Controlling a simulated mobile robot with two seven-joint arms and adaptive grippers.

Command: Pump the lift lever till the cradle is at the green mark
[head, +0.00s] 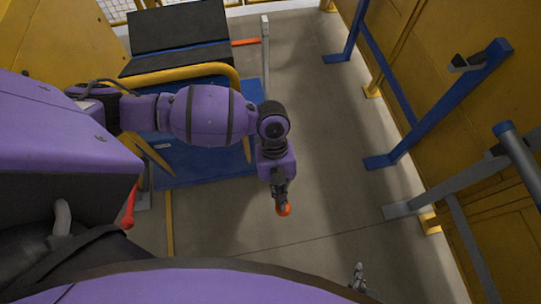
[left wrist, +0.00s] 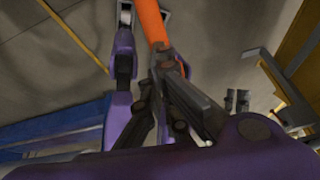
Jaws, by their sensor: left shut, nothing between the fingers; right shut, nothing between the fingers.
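An orange rounded end (head: 283,211), likely the lever's grip, shows just beyond the fingertips of my left gripper (head: 281,196). In the left wrist view an orange bar (left wrist: 150,20) runs up from the fingertips of that gripper (left wrist: 166,62), which is shut with nothing between its fingers. I cannot tell whether they touch the bar. The blue lift base (head: 210,170) is partly behind my left arm. A black sloped platform (head: 180,27) is at its far end; I cannot tell whether it is the cradle. No green mark is visible. My right gripper (head: 358,272) is shut, low in the head view.
A grey post (head: 265,50) stands beside an orange-red bar (head: 245,42). A yellow rail (head: 190,72) curves over the blue base. Blue and grey rack arms (head: 440,110) jut from the yellow wall at right. The grey floor (head: 330,170) between is clear.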

